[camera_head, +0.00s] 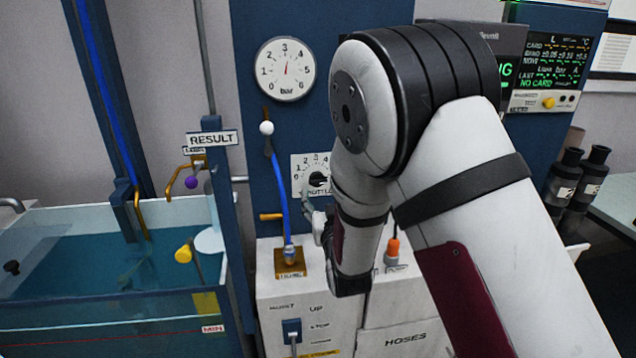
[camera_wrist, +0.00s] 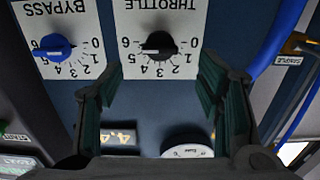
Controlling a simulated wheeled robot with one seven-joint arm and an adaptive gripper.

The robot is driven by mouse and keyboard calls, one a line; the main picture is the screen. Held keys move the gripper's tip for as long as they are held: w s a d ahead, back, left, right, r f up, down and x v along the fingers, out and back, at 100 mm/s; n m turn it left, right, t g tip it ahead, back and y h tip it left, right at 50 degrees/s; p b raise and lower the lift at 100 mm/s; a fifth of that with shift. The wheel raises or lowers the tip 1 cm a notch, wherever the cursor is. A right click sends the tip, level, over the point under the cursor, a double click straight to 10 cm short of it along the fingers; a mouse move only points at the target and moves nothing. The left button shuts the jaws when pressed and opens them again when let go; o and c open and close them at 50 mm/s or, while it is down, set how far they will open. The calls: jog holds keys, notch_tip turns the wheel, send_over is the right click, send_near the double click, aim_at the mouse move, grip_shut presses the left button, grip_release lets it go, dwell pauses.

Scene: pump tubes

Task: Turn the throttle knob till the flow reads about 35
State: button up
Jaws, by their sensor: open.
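The black throttle knob (camera_wrist: 160,46) sits on a white dial plate, upside down in the wrist view, numbered 0 to 6. A pale mark on the knob points left, near the 5–6 end. In the head view the knob (camera_head: 318,180) shows just left of my arm. My gripper (camera_wrist: 162,68) is open, with one finger at each side below the knob in the wrist view; no contact is visible. In the head view its fingers (camera_head: 316,217) are partly hidden by my arm. A lit display (camera_wrist: 118,137) is partly cut off; its reading is unclear.
A blue bypass knob (camera_wrist: 53,46) is left of the throttle in the wrist view. A water tank (camera_head: 90,300) stands far left, black bottles (camera_head: 590,175) right.

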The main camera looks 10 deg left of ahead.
aim_at(319, 183)
jog(key=x, duration=0.9)
jog(key=shift+c, duration=0.2)
jog(key=c, duration=1.1)
